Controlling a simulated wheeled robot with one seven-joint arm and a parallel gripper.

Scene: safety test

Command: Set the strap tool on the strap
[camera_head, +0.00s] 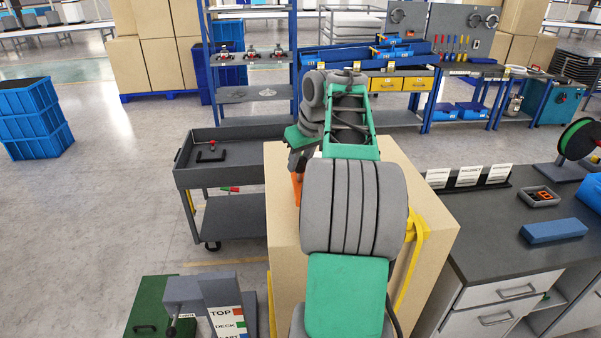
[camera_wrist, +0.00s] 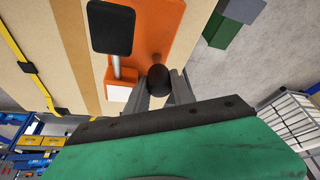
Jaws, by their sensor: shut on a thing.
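A big tan cardboard box (camera_head: 435,215) stands in front of me, with a yellow strap (camera_head: 414,262) showing at its right side. In the wrist view the yellow strap (camera_wrist: 22,62) crosses the box at the left, with black pieces on it. The orange strap tool (camera_head: 297,188) is at my gripper near the box's left side; the wrist view shows its orange plate (camera_wrist: 150,35), black pad and dark knob. My gripper (camera_wrist: 166,88) is shut on the tool at the dark knob. Whether the tool touches the box cannot be told. My arm hides much of the box top.
A grey cart (camera_head: 230,155) stands left of the box, with a black bracket on its tray. A grey workbench (camera_head: 500,245) with a blue block stands at the right. A green case (camera_head: 150,305) is at the lower left. Open floor lies at the left.

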